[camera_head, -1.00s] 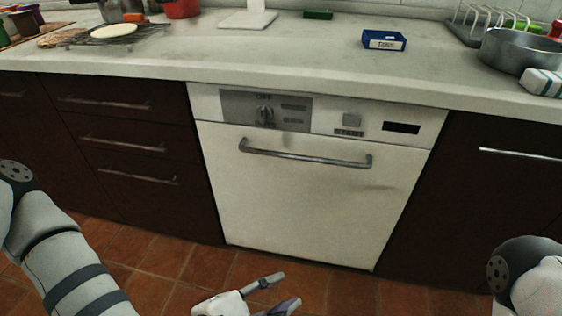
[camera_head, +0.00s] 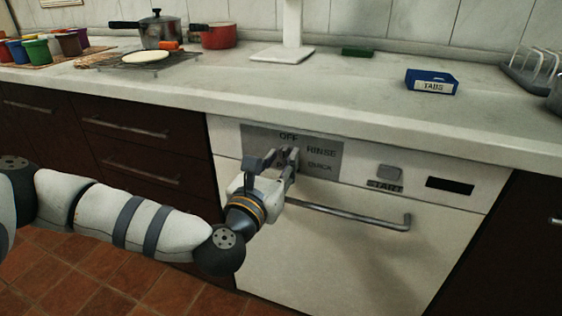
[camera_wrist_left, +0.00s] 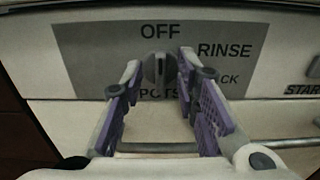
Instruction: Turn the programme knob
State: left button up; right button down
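The programme knob (camera_wrist_left: 158,72) is a small grey dial on the dishwasher's grey label panel (camera_wrist_left: 85,52), with OFF above it, RINSE and QUICK to its right and POTS below. Its ridge stands roughly upright; I cannot tell which end is the pointer. In the head view the knob is mostly hidden by my left gripper (camera_head: 276,156). In the left wrist view my left gripper (camera_wrist_left: 160,65) is open, one purple-padded finger on each side of the knob. Gaps show between knob and fingers. My right gripper is out of view.
The bar handle (camera_head: 350,213) runs across the dishwasher door just below my left gripper. A start button (camera_head: 390,172) and dark display (camera_head: 450,186) are to the right. The worktop (camera_head: 340,90) overhangs above, holding a blue TABS box (camera_head: 431,82).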

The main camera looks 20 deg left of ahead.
pick_arm(q)
jog(key=shift+w, duration=0.1)
jog(key=shift+c, duration=0.5)
grip_shut()
